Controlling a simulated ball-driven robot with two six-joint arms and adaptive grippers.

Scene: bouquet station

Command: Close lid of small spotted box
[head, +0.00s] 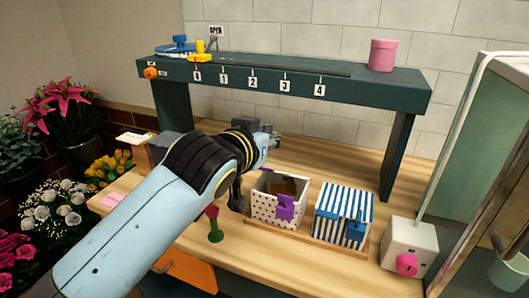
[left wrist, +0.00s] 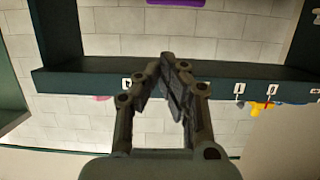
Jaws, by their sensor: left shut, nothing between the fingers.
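The small spotted box (head: 266,212) stands on the counter in the head view, white with dark dots and a purple clasp (head: 285,207) at its front. Its top is open and a brown inside shows. I cannot clearly make out its lid. My right gripper is not in view.
A blue-striped box (head: 338,216) with a blue clasp stands right of the spotted box. A green stand with a dark red top (head: 214,226) is close to my left arm. A dark shelf (head: 290,75) with number tags spans behind. A white block with a pink knob (head: 408,245) stands right.

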